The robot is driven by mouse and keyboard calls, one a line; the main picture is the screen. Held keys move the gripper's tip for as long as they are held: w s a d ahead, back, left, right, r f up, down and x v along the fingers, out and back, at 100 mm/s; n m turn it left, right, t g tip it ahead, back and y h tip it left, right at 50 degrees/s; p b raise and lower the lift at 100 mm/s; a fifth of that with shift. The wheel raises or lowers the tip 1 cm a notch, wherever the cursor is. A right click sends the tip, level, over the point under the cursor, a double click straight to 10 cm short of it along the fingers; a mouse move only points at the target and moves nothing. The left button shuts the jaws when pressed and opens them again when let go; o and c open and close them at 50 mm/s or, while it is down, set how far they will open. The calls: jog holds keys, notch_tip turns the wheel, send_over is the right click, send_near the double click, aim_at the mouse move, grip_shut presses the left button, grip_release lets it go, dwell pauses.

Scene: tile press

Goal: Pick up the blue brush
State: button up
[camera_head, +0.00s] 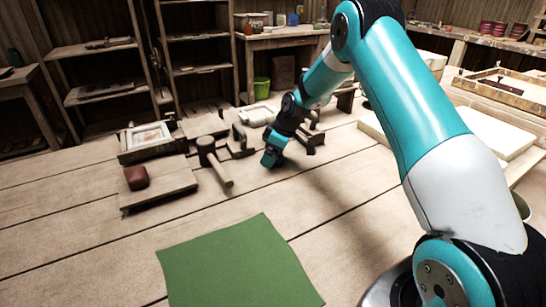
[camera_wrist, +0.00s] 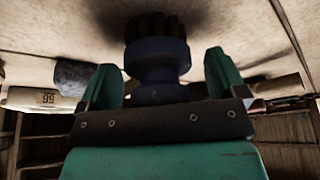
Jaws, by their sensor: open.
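The blue brush (camera_wrist: 155,57) shows in the wrist view as a dark blue, rounded body with a dark brown bristle end at the top of the picture. My gripper (camera_wrist: 160,72) has its two green fingers spread on either side of the brush, with the brush's lower part between or just beyond them. Gaps show on both sides, and I see no grip on it. In the head view my gripper (camera_head: 274,158) points down low over the table, right of the mallet. I cannot make out the brush there; the gripper or arm may hide it.
A red-brown block (camera_head: 137,177) sits on a board (camera_head: 165,189), with a framed tray (camera_head: 124,146) behind. A flat green mat (camera_head: 235,268) lies in front. White slabs (camera_head: 500,135) lie at the right.

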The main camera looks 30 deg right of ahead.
jog(key=c, duration=1)
jog(key=shift+r, duration=0.1)
notch_tip(320, 180, up, 20)
jog(key=shift+p, duration=0.65)
